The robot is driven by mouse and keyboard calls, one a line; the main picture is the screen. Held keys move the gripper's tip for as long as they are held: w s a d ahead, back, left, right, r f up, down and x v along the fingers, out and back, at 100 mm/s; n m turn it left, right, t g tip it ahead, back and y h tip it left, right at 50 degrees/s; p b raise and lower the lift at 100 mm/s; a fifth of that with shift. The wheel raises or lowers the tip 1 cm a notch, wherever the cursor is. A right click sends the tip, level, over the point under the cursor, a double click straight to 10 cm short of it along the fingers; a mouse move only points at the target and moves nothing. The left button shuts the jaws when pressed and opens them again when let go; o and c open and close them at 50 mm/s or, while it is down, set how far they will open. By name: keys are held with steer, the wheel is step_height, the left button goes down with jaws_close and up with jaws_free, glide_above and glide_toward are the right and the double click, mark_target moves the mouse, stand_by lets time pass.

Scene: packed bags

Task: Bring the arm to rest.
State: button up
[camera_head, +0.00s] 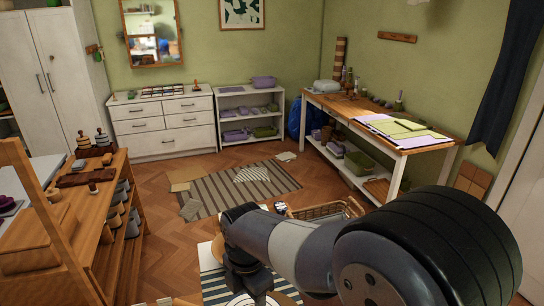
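My arm (300,250) reaches from the lower right toward the lower middle of the head view. Its grey links end in a dark wrist that points down. My gripper (247,284) is at the bottom of the picture, seen from above. Its fingers are hidden or too dark to make out, so I cannot tell whether it is open or shut, or whether it holds anything. A white round shape lies below it at the bottom edge, partly cut off.
A wooden shelf unit (120,192) with pots stands at left. A striped rug (225,190) lies on the floor. A work table (345,108) stands at right, a white dresser (160,128) at the back.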

step_height(320, 180, down, 6)
steer(key=shift+p, duration=0.5)
step_height(320, 180, up, 4)
steer(key=p, duration=0.3)
steer(key=shift+s, duration=0.1)
steer(key=shift+d+r, duration=0.15)
steer(key=shift+d, duration=0.1)
steer(key=shift+w+d+f, duration=0.1)
steer(key=shift+w+d, duration=0.1)
steer(key=shift+d, duration=0.5)
steer(key=shift+w+d+f, duration=0.1)
steer(key=shift+w+d, duration=0.05)
steer(key=shift+d, duration=0.55)
steer(key=shift+r, duration=0.1)
